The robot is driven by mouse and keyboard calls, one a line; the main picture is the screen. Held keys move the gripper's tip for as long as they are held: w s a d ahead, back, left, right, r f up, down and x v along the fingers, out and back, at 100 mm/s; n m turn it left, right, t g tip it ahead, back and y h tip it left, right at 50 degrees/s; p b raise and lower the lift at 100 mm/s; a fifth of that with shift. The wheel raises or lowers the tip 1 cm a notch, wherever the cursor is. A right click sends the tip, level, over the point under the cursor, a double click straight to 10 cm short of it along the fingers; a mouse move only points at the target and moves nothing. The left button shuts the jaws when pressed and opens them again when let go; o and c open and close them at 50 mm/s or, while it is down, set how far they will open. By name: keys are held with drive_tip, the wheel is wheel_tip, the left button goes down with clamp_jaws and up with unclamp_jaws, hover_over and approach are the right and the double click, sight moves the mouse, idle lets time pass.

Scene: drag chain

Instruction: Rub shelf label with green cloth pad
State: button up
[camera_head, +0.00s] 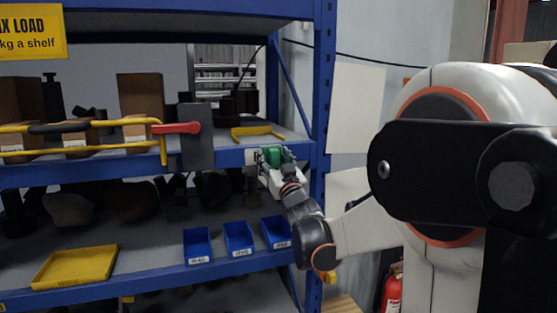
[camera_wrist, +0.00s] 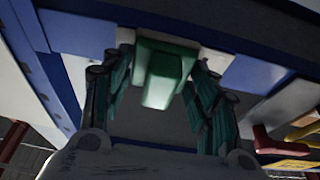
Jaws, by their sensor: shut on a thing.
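The green cloth pad (camera_head: 273,156) is between the fingers of my gripper (camera_head: 272,160), at the blue front beam of the middle shelf, near the right post. In the wrist view the green pad (camera_wrist: 162,72) shows between the two dark fingers of my gripper (camera_wrist: 160,82). A pale shelf label (camera_wrist: 214,61) shows in part on the blue beam beside and behind the pad; the pad hides its middle. The pad looks pressed to or very close to the label; I cannot tell if they touch.
Blue bins (camera_head: 238,238) and a yellow tray (camera_head: 75,266) stand on the lower shelf. A grey box with a red lever (camera_head: 178,128) and yellow bars sits on the middle shelf's left. The blue post (camera_head: 322,110) is just right of my gripper. A fire extinguisher (camera_head: 392,290) stands lower right.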

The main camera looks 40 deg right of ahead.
drive_tip(key=shift+w+a, duration=0.35)
drive_tip(key=shift+a, duration=0.8)
drive_tip(key=shift+w+a, duration=0.35)
drive_tip(key=shift+a, duration=0.75)
drive_tip(key=shift+w+a, duration=0.35)
drive_tip(key=shift+a, duration=0.8)
drive_tip(key=shift+s+a+p, duration=0.1)
drive_tip(key=shift+s+a, duration=0.15)
drive_tip(key=shift+s, duration=0.7)
drive_tip(key=shift+s+a+p, duration=0.15)
drive_tip(key=shift+s+a, duration=0.15)
drive_tip(key=shift+s, duration=0.6)
drive_tip(key=shift+s+a+p, duration=0.1)
drive_tip(key=shift+s+a, duration=0.15)
drive_tip(key=shift+s, duration=0.7)
drive_tip(key=shift+s, duration=0.15)
drive_tip(key=s, duration=0.1)
drive_tip(key=s+a, duration=0.1)
drive_tip(key=shift+s+p, duration=0.3)
drive_tip(key=shift+s, duration=0.1)
drive_tip(key=shift+f, duration=0.1)
